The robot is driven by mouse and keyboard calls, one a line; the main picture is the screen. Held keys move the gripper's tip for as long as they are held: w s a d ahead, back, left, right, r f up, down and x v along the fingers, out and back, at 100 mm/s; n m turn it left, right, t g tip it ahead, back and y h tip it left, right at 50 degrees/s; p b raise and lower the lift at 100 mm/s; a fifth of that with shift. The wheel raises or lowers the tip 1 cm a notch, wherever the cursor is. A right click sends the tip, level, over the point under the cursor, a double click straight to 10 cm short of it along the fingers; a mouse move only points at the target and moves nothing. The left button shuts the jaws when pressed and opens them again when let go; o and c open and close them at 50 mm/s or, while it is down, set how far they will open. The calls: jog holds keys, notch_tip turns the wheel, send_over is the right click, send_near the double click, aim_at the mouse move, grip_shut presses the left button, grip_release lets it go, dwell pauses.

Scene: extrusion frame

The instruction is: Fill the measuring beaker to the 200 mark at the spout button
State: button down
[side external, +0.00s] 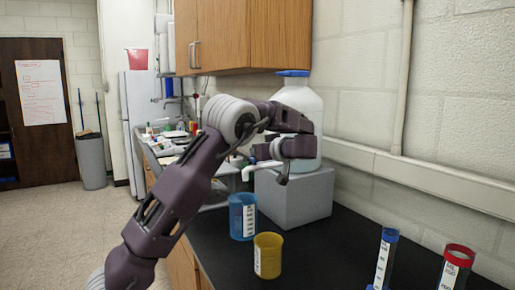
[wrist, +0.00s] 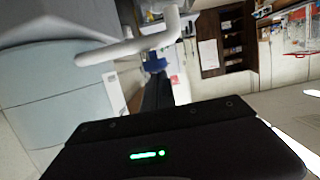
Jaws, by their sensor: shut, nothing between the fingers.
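A large pale jug (side external: 308,100) with a blue cap stands on a grey block (side external: 295,200). Its white spout (side external: 262,165) points left, and it crosses the upper part of the wrist view (wrist: 130,47). A blue beaker (side external: 243,216) with a white scale label stands on the black counter, below and slightly left of the spout. A yellow beaker (side external: 267,256) with a scale label stands nearer the camera. My gripper (side external: 282,179) is shut and empty beside the spout, in front of the jug. The spout button and the liquid levels cannot be made out.
A blue-topped cylinder (side external: 383,262) and a red-topped cylinder (side external: 455,270) stand at the front right of the black counter (side external: 325,262). A wooden wall cabinet (side external: 245,35) hangs above. The counter between the yellow beaker and the cylinders is clear.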

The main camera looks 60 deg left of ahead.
jog(key=shift+f, duration=1.15)
dwell(6.8)
